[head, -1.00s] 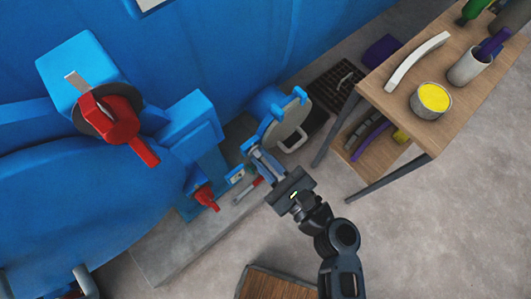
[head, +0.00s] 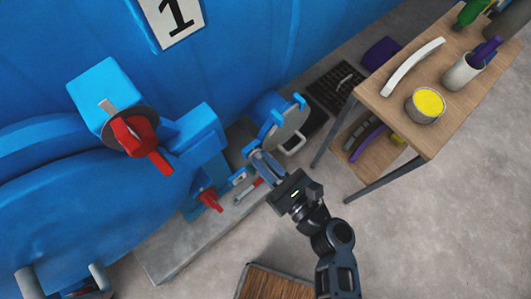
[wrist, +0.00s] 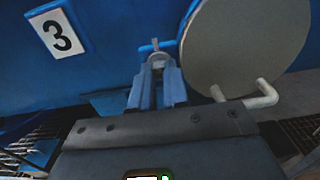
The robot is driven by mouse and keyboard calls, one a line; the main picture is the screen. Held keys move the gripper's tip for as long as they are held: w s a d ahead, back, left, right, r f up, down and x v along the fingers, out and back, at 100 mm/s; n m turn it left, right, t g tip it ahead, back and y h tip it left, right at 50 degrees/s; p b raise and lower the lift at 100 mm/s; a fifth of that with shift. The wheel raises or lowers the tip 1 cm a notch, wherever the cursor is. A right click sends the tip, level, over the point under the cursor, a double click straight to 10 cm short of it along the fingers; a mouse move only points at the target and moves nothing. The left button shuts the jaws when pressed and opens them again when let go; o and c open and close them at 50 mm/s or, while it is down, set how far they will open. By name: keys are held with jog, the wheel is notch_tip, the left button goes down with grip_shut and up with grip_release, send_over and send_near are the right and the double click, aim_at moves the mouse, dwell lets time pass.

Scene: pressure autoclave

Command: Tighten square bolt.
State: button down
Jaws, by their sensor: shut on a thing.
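My gripper (head: 259,160) reaches to the lower blue fittings of the vessel, just left of a round hatch with a grey face (head: 290,127). The wrist view shows my blue fingers (wrist: 157,80) close together on a small pale grey metal piece, which I take to be the square bolt (wrist: 158,60). A thin blue crossbar (wrist: 149,48) shows just beyond it. The fingers hide most of the bolt, so its shape and how deep it sits cannot be told. In the head view the bolt is hidden by my gripper.
A large blue vessel (head: 60,215) fills the left, with a red handle (head: 145,145) and a smaller red lever (head: 210,199). A white bent handle (wrist: 262,94) sits close right of my fingers. A wooden table (head: 400,115) stands at right.

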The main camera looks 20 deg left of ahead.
jog(key=shift+f, duration=0.15)
jog(key=c, duration=1.4)
grip_release()
jog(key=shift+d, duration=0.1)
jog(key=v, duration=0.7)
jog(key=shift+s+d+b, duration=0.2)
jog(key=shift+d+b, duration=0.1)
jog(key=shift+b, duration=0.15)
